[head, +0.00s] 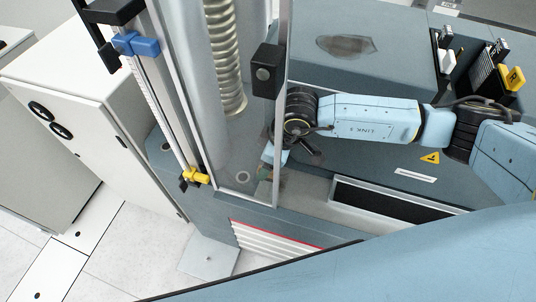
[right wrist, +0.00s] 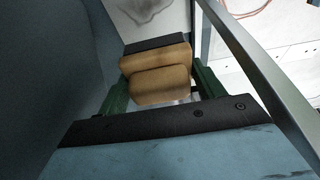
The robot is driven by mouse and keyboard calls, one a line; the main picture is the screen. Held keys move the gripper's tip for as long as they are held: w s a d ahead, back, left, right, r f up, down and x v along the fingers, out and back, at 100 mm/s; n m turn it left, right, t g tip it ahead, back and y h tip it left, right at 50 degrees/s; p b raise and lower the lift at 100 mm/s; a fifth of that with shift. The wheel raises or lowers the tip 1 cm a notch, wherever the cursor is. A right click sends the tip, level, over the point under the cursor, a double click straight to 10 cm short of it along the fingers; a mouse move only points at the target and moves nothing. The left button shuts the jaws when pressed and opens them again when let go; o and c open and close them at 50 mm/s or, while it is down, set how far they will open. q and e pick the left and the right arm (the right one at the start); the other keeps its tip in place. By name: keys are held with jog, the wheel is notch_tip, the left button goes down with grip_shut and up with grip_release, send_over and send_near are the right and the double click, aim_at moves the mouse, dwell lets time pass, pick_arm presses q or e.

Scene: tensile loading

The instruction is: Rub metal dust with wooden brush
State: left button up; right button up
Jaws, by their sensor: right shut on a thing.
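The wooden brush (right wrist: 160,86) is tan with rounded edges and a dark strip along its far side. My right gripper (right wrist: 158,88) is shut on it, with a green finger at each side. In the head view my right gripper (head: 270,165) is small and partly hidden low beside the machine's upright frame, and the brush is hard to make out there. A dark grey smudge (right wrist: 145,8), perhaps metal dust, shows on a pale surface beyond the brush. Another grey-brown patch (head: 345,46) lies on the dark machine top. My left gripper is not in view.
A clear-panelled door frame (head: 284,100) with a black block stands close to my right wrist. A spring-like coil (head: 222,50) hangs inside the machine. Black holders with yellow and white tools (head: 512,78) stand at the right. A white cabinet (head: 80,110) stands left.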

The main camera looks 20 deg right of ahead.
notch_tip(320, 180, down, 4)
jog(key=shift+f+b, duration=0.2)
jog(key=shift+b, duration=0.9)
jog(key=shift+f, duration=0.55)
jog(key=shift+f+b, duration=1.2)
jog(key=shift+b, duration=0.4)
